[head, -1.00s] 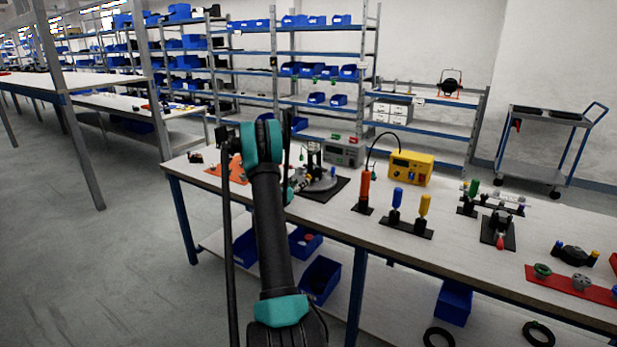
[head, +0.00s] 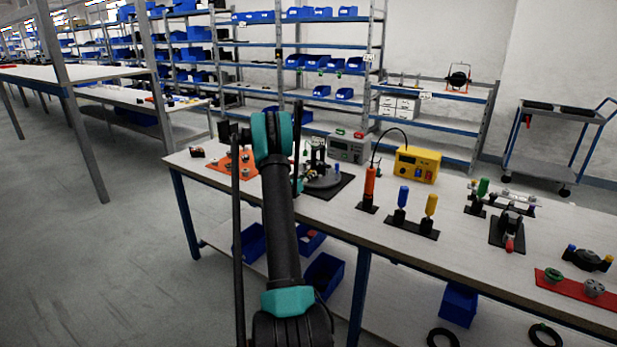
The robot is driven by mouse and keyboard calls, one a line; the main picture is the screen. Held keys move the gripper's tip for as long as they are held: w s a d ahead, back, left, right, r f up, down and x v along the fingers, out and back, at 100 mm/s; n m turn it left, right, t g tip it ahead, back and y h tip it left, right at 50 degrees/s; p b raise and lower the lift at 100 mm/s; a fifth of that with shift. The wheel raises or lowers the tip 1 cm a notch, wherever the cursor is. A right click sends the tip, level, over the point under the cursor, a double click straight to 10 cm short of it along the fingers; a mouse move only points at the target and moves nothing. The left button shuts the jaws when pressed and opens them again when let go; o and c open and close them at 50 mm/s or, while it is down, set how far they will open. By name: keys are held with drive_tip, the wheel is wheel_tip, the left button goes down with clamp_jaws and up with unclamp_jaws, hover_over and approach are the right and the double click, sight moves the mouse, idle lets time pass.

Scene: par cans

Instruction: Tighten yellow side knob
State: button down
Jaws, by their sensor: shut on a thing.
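A dark round fixture (head: 322,184) with an upright post sits on a black mat (head: 343,182) on the workbench. A small blue knob (head: 337,168) stands at its right side. My gripper (head: 308,178) is small in the head view and partly behind my teal and black arm, at the left side of this fixture. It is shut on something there. I cannot make out the held part, and no yellow knob shows on this fixture. Another black device with a yellow knob (head: 606,256) and a blue knob lies at the right edge of the bench.
An orange plate (head: 232,166) lies left of the fixture. A grey box (head: 347,147) and a yellow box (head: 417,164) stand behind. Orange, blue and yellow handles stand to the right. A lamp (head: 458,77) sits on the back shelf.

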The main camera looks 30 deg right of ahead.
idle(0.3)
drive_tip(key=m, duration=0.5)
drive_tip(key=shift+m, duration=0.4)
drive_tip(key=shift+s+m, duration=0.15)
drive_tip(key=shift+m, duration=2.45)
drive_tip(key=c, duration=1.2)
unclamp_jaws()
